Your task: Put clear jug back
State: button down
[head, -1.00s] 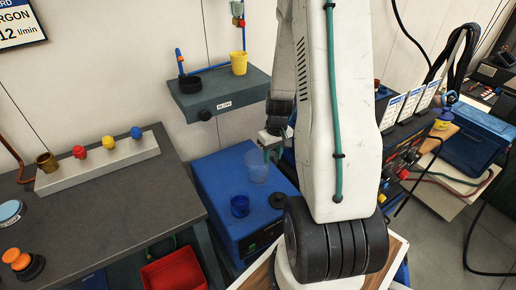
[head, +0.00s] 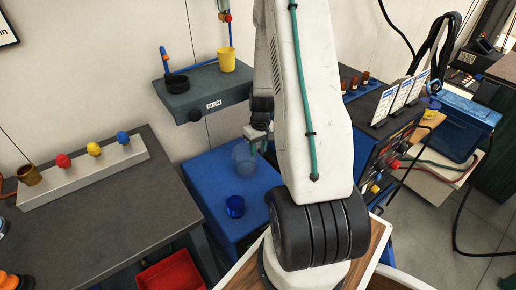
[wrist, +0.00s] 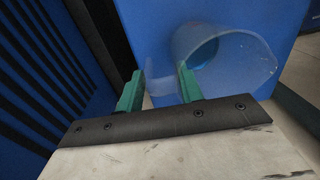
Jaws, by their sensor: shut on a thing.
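The clear jug (head: 244,157) is a see-through, bluish vessel over the rear part of the blue cabinet top (head: 207,176) in the head view. In the wrist view the jug (wrist: 238,62) shows its wide open mouth and spout. My gripper (wrist: 160,92) has its two green fingers closed on the jug's handle at the jug's left side. In the head view my gripper (head: 256,140) is partly hidden by my arm. I cannot tell whether the jug's base touches the blue top.
A grey wall shelf (head: 205,97) holds a yellow cup (head: 227,59) and a dark ring holder (head: 175,83). A dark bench (head: 110,205) lies left, with a red bin (head: 170,275) below.

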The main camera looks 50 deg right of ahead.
jog(key=shift+f, duration=0.15)
jog(key=c, duration=0.9)
grip_release()
notch_tip(320, 180, up, 12)
jog(key=a+r, duration=0.7)
jog(key=r, duration=0.1)
jog(key=s+a+r+n, duration=0.2)
jog(key=s+a+r, duration=0.1)
jog(key=a+r, duration=0.7)
jog(key=shift+n+t+h, duration=0.3)
jog(key=shift+n+t, duration=0.2)
jog(key=s+a+r, duration=0.1)
jog(key=s+a, duration=0.3)
jog(key=s, duration=0.1)
jog(key=s+a+r, duration=0.2)
jog(key=s+a, duration=0.2)
jog(key=s+a+r, duration=0.2)
jog(key=s+a, duration=0.2)
jog(key=s, duration=0.1)
jog(key=shift+s+a, duration=0.25)
jog(key=shift+s, duration=0.05)
